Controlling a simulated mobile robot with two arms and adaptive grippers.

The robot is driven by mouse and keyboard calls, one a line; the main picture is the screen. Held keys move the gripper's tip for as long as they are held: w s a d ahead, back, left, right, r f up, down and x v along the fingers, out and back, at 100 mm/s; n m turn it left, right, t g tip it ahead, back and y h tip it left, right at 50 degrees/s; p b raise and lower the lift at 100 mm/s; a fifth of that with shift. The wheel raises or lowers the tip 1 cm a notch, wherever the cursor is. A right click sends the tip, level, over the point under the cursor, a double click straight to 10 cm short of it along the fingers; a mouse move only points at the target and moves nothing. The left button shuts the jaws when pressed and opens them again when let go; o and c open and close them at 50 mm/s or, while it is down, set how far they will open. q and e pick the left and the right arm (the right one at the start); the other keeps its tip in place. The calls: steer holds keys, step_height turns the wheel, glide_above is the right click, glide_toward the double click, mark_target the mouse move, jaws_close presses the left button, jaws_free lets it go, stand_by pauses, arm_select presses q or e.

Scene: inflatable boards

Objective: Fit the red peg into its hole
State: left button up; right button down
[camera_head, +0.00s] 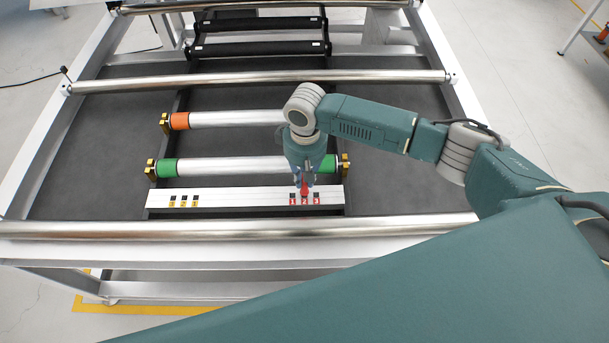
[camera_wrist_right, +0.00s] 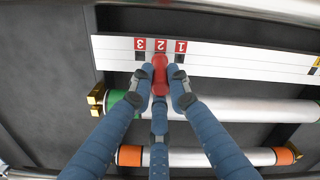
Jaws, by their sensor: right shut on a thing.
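A red peg (camera_wrist_right: 160,75) is held between the fingers of my right gripper (camera_wrist_right: 159,80). In the head view the peg (camera_head: 305,187) and the right gripper (camera_head: 304,178) are over the right end of a white board (camera_head: 240,197). The board also shows in the wrist view (camera_wrist_right: 230,62). Dark square holes sit beside red labels 1, 2 and 3. The peg is in line with label 2 (camera_wrist_right: 161,44) and covers the hole there. I cannot tell whether its tip is above or inside that hole. My left gripper is not in view.
A roller with green ends (camera_head: 220,167) and one with orange ends (camera_head: 230,119) lie behind the board. Yellow-labelled holes (camera_head: 183,202) are at the board's left. A metal rail (camera_head: 150,231) runs in front. Dark flat surface (camera_head: 90,160) at left is clear.

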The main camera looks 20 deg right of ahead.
steer(key=shift+f, duration=0.8)
steer(key=c, duration=1.6)
jaws_free()
step_height(320, 180, up, 12)
